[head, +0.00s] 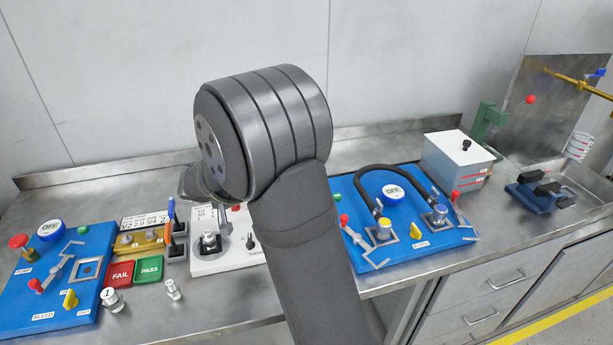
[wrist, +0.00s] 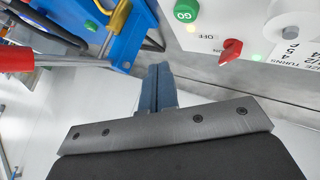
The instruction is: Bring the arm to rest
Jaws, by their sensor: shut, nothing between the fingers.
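My gripper (wrist: 159,70) shows in the wrist view with its two blue-grey fingers together and nothing between them. A white panel with a green GO button (wrist: 186,10) and a red switch (wrist: 231,50) is beyond it to the upper right. A blue board (wrist: 130,40) with a yellow handle (wrist: 118,18) is to the upper left. In the head view my dark grey arm rises through the middle of the picture, and its big joint hides most of the gripper. I cannot tell there whether the fingers touch anything.
A steel bench (head: 225,314) carries a left blue board (head: 18,310), red FAIL (head: 119,274) and green PASS (head: 149,269) pads, a white panel (head: 215,264), a right blue board (head: 425,190) with a black hose, and a white box (head: 457,158). A sink area (head: 590,185) is at right.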

